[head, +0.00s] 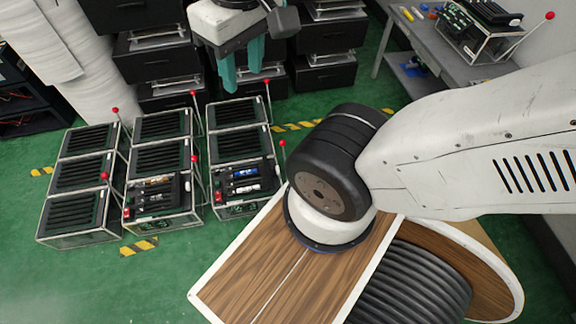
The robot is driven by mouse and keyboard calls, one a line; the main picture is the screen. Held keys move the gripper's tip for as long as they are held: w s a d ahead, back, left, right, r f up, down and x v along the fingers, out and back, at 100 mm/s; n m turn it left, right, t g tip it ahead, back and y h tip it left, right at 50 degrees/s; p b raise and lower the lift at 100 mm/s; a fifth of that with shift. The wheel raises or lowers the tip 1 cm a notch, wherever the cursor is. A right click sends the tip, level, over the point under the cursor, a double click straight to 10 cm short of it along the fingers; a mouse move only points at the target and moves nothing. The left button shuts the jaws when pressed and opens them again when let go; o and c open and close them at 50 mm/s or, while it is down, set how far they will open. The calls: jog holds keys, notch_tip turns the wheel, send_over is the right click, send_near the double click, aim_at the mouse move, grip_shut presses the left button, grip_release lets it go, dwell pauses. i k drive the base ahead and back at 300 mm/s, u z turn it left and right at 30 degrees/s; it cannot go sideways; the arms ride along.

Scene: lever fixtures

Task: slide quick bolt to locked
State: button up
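My gripper (242,80) hangs at the top centre with two teal fingers pointing down, a gap between them and nothing seen in it. It appears above and behind the floor fixtures in the picture, apart from them. Three rows of fixtures stand on the green floor: a left row (80,175), a middle row (162,160) and a right row (240,145). They carry thin levers with red knobs, such as one at the right row (283,143). I cannot make out which part is the quick bolt, or its position.
Black drawer units (160,62) stand behind the fixtures. A grey bench (420,45) at the upper right holds another fixture (478,35) with a red-knobbed lever. Yellow-black floor strips (139,246) mark the area. Green floor lies open at the lower left.

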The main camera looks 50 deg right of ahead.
aim_at(269, 173)
jog(key=z, duration=0.65)
jog(key=i, duration=0.3)
jog(key=u, duration=0.6)
jog(key=k, duration=0.6)
jog(key=z, duration=0.75)
jog(key=i, duration=0.45)
jog(key=u, duration=0.05)
